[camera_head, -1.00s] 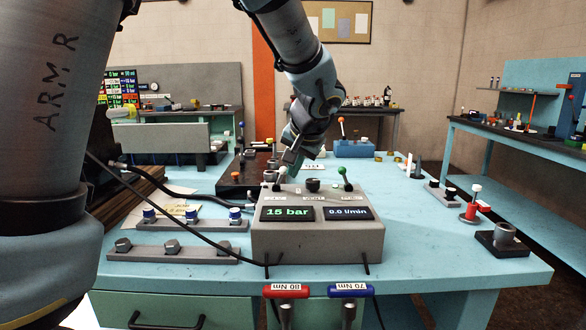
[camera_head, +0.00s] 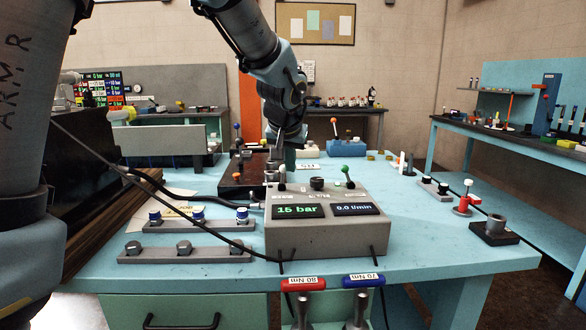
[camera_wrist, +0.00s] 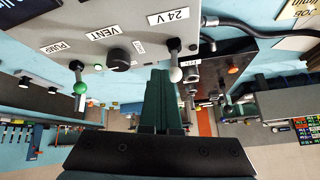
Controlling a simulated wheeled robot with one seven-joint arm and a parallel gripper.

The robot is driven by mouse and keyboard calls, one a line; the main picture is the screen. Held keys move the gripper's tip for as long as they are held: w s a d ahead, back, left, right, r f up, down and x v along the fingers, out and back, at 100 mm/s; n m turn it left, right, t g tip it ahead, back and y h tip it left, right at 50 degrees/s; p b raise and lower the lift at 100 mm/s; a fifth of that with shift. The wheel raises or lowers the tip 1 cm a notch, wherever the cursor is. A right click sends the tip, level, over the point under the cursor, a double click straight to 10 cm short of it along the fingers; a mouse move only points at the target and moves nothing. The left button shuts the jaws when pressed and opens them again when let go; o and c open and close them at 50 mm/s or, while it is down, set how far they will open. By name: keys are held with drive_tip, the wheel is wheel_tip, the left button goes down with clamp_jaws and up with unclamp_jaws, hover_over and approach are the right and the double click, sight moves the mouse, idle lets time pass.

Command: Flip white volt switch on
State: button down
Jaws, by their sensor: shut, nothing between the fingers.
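The white-tipped switch (camera_wrist: 176,74) stands beside the "24 V" label on the grey control box (camera_head: 325,243). In the wrist view its ball is just right of my finger ends, with a very narrow gap or contact; I cannot tell which. My gripper (camera_wrist: 160,73) is shut and empty, pointing down at the box's far edge. In the head view my gripper (camera_head: 276,168) is right at the switch (camera_head: 282,187) and partly hides it. Whether the switch is on is unclear.
A black VENT knob (camera_wrist: 119,59) and the green-tipped PUMP switch (camera_wrist: 80,88) share the box top. A black hose (camera_head: 180,197) and a dark block (camera_head: 240,178) lie left of and behind the box. Red and blue torque tools (camera_head: 303,284) hang in front.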

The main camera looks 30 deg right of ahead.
drive_tip(key=shift+w+a+h, duration=0.25)
drive_tip(key=shift+a+h, duration=0.05)
drive_tip(key=shift+a, duration=0.1)
drive_tip(key=shift+w+a+r, duration=0.1)
drive_tip(key=shift+w+a, duration=0.1)
drive_tip(key=shift+a, duration=0.35)
drive_tip(key=shift+r, duration=0.1)
drive_tip(key=shift+r+p, duration=0.35)
drive_tip(key=shift+r, duration=0.4)
drive_tip(key=shift+d, duration=0.1)
